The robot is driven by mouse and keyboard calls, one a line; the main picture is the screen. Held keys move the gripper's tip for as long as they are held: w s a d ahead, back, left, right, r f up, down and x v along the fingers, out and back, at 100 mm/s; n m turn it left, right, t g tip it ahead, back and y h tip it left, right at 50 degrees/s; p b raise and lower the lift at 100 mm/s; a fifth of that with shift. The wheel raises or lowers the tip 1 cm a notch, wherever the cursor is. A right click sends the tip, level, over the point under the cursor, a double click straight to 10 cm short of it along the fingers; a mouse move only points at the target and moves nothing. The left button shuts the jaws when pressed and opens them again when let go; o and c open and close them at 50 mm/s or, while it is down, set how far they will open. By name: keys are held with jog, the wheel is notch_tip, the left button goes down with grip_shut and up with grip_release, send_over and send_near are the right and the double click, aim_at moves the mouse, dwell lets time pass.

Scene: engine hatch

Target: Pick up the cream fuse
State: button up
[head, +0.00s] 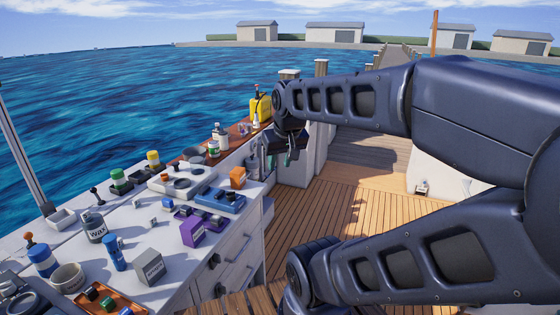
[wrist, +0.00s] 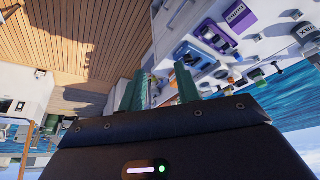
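My gripper (head: 281,158) hangs beyond the far right part of the counter, above the deck side. In the wrist view its two green fingers (wrist: 160,90) stand apart with nothing visible between them. A blue tray (head: 232,206) and a purple holder (head: 181,211) sit on the counter; both also show in the wrist view, the tray (wrist: 186,50) nearer the fingers than the holder (wrist: 207,28).
The white counter (head: 75,246) is crowded: a purple box (head: 192,233), a grey box (head: 149,267), an orange block (head: 238,177), a wax jar (head: 94,226) and a blue bottle (head: 113,252). A yellow jug (head: 260,107) stands on the far ledge. The wooden deck (head: 330,215) is open.

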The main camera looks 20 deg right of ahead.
jog(key=shift+o, duration=0.5)
jog(key=w+a+m+g+h, duration=0.1)
jog(key=w+a+m, duration=0.15)
jog(key=w, duration=0.35)
jog(key=w+a+m+g, duration=0.1)
jog(key=w+a, duration=0.3)
jog(key=w, duration=0.3)
jog(key=m+t+h, duration=0.3)
jog(key=m+h, duration=0.3)
jog(key=m, duration=0.1)
send_near(151, 219)
jog(key=shift+n, duration=0.25)
jog(key=x, duration=1)
jog(key=shift+w+d+f, duration=0.15)
jog(key=shift+w+f, duration=0.05)
jog(key=shift+w, duration=0.05)
